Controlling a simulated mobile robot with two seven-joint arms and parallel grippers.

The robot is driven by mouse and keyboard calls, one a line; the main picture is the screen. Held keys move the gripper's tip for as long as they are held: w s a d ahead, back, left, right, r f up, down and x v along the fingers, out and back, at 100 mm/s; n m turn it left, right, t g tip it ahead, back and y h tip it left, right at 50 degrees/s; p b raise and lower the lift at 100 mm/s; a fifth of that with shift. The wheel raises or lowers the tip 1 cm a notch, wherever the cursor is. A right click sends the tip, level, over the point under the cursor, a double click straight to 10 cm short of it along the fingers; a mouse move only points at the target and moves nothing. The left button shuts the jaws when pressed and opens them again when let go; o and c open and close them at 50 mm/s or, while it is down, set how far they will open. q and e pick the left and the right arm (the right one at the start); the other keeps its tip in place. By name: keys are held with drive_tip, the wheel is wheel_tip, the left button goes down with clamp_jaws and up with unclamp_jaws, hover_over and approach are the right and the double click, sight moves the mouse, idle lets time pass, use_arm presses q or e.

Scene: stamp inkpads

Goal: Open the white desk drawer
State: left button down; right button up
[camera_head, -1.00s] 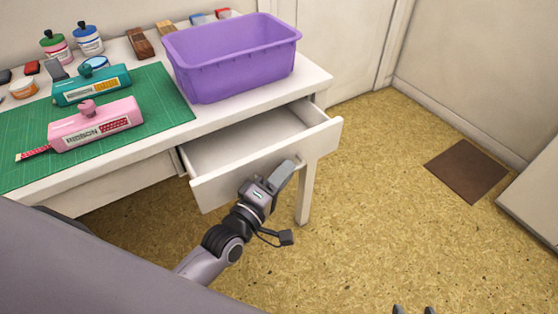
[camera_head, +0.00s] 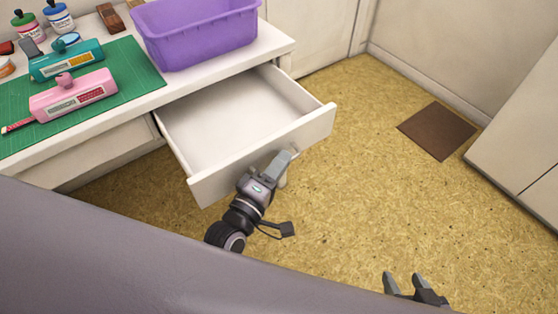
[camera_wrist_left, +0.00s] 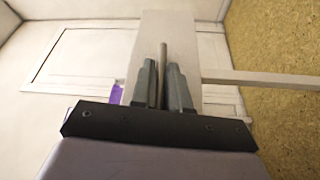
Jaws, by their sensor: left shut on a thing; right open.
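The white desk drawer (camera_head: 230,115) is pulled well out of the white desk (camera_head: 225,68) in the head view, and its inside looks empty. My left gripper (camera_head: 286,160) is at the drawer's front panel, toward its right end. In the left wrist view, my left gripper (camera_wrist_left: 164,88) has its two fingers shut on the thin drawer handle (camera_wrist_left: 164,58), against the white front panel (camera_wrist_left: 187,38). My right gripper (camera_head: 404,282) shows at the bottom right of the head view, open and empty, over the floor.
On the desk stand a purple bin (camera_head: 200,32), a green mat (camera_head: 125,68), a teal stamp-like device (camera_head: 68,60) and a pink one (camera_head: 75,95). A brown floor mat (camera_head: 437,130) lies at right. The floor before the drawer is clear.

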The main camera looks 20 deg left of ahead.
use_arm(q)
drive_tip(key=shift+s+d, duration=0.15)
drive_tip(key=shift+d, duration=0.05)
idle(0.3)
drive_tip(key=c, duration=1.2)
unclamp_jaws()
drive_tip(key=v, duration=0.7)
drive_tip(key=shift+p, duration=0.4)
drive_tip(key=shift+f, duration=0.1)
